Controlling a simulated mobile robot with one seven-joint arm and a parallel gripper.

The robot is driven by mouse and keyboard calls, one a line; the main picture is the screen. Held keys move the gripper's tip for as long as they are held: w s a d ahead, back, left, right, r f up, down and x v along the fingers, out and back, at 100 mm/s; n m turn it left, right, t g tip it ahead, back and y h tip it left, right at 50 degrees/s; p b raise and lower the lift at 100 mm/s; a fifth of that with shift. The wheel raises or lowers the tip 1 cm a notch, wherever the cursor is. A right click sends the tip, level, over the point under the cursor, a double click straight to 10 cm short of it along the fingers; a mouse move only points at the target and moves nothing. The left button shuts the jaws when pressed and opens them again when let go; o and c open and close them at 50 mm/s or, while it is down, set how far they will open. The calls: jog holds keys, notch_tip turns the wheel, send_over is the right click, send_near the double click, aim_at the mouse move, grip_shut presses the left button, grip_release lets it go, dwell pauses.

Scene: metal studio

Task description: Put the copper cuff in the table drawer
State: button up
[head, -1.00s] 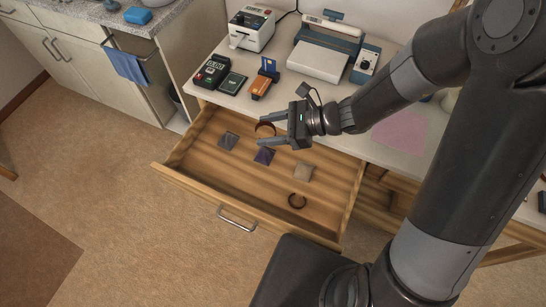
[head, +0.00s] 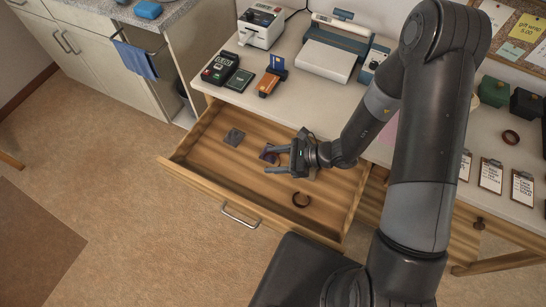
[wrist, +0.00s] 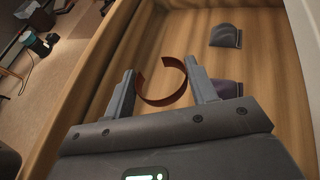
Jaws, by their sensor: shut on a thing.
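The copper cuff, a thin reddish-brown open ring, shows in the wrist view (wrist: 160,101). It sits between the two fingers of my gripper (head: 268,160), which is shut on it. In the head view the cuff is small and hard to make out between the fingertips. The table drawer (head: 215,172) is pulled open, and my gripper is over its inside, near the middle. I cannot tell whether the cuff touches the drawer floor.
A grey pouch (head: 234,137), a purple pouch (wrist: 226,88) and a dark ring (head: 301,200) lie in the drawer. Another ring (head: 511,137) lies on the tabletop by several clipboards.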

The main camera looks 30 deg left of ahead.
send_over(242, 179)
notch_tip(242, 179, down, 7)
jog(key=shift+f, duration=0.1)
jog(key=shift+a+f, duration=0.15)
jog(key=shift+f, duration=1.8)
jog(key=o, duration=1)
jog(key=shift+f, duration=0.1)
jog(key=shift+c, duration=0.2)
jog(key=v, duration=1.2)
